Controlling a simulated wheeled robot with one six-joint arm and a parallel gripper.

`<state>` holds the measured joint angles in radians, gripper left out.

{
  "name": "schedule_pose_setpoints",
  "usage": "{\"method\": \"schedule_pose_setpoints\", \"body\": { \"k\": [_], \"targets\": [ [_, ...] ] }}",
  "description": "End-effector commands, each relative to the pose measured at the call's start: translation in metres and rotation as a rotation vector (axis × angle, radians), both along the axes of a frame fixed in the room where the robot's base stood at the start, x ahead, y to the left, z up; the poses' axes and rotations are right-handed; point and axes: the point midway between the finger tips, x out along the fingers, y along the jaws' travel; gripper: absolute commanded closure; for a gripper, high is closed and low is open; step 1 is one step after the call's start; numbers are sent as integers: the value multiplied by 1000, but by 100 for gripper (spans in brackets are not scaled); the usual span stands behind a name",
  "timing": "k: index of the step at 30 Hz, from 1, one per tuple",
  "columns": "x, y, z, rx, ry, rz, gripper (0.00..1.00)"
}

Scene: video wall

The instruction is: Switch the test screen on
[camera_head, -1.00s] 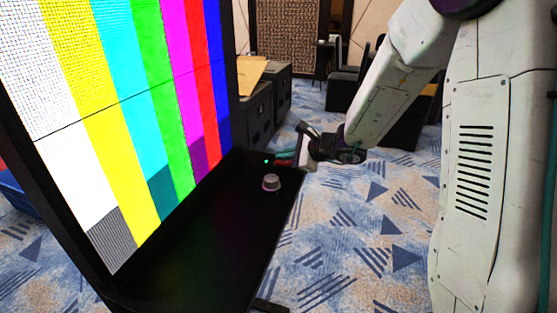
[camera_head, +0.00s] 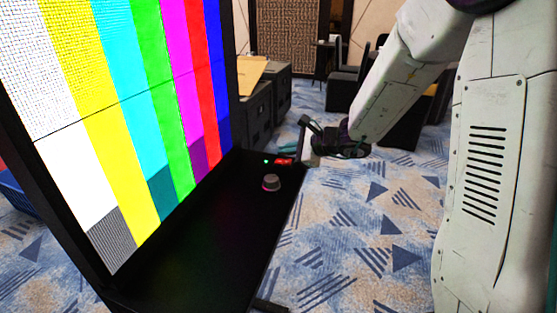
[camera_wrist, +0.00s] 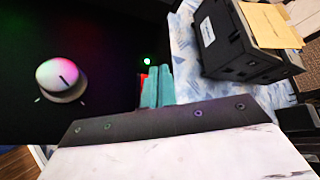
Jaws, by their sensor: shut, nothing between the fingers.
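The test screen (camera_head: 130,110) at the left is lit with colour bars in white, yellow, cyan, green, magenta, red and blue. On the black ledge (camera_head: 200,235) below it are a red switch (camera_head: 284,161), a small lit green light (camera_head: 266,161) and a grey knob (camera_head: 271,183). My gripper (camera_wrist: 158,72) is shut and empty, its teal fingers together. In the wrist view the fingers partly hide the red switch (camera_wrist: 144,82); the green light (camera_wrist: 147,61) shows just past their tips. In the head view my gripper is just right of the switch, apart from it.
The knob (camera_wrist: 61,80) is left of my fingers in the wrist view. Dark cases (camera_head: 262,105) with a yellow folder (camera_head: 250,75) on top stand behind the ledge. Chairs (camera_head: 345,90) are at the back. Patterned carpet (camera_head: 350,220) right of the ledge is clear.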

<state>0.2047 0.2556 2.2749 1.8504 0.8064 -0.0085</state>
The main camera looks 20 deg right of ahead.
Motion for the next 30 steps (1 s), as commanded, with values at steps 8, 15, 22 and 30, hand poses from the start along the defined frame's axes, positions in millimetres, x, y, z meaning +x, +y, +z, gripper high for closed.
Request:
{"method": "schedule_pose_setpoints", "body": {
  "k": [8, 15, 22, 30],
  "targets": [
    [-4, -7, 26, -1, -4, -2, 100],
    [-8, -12, 44, 0, -2, -1, 100],
    [-9, -12, 46, 0, -1, -1, 100],
    [-9, -12, 47, -1, -5, 4, 100]
  ]
}}
